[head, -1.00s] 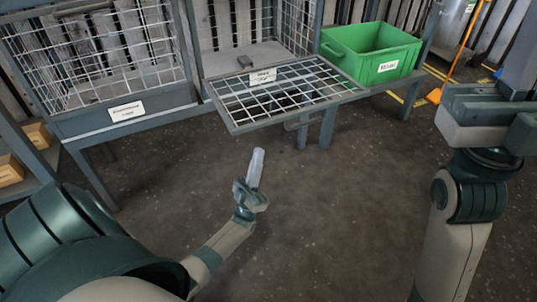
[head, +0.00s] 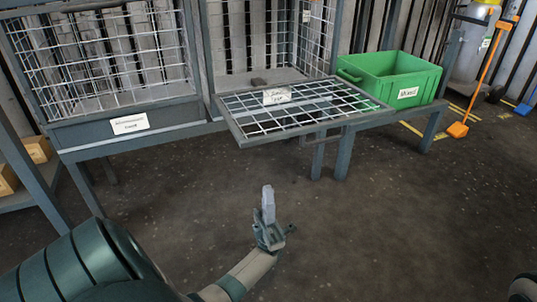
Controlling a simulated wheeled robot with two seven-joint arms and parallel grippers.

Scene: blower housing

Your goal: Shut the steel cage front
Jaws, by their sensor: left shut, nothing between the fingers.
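The steel cage front (head: 300,113) is a wire-mesh panel in a grey frame. It hangs down open, almost level, in front of the right-hand cage (head: 313,47). It carries a white label and has a bar handle (head: 327,138) on its front edge. My left gripper (head: 268,200) is shut and empty. It is above the floor, below and in front of the panel in the picture, apart from it. My right gripper is not in view.
A second mesh cage (head: 128,108) with a label stands at left, its front upright. A green crate (head: 420,83) sits on the bench right of the panel. Shelves with small boxes (head: 38,149) are at far left. An orange-handled tool (head: 458,128) stands at right. The floor in front is clear.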

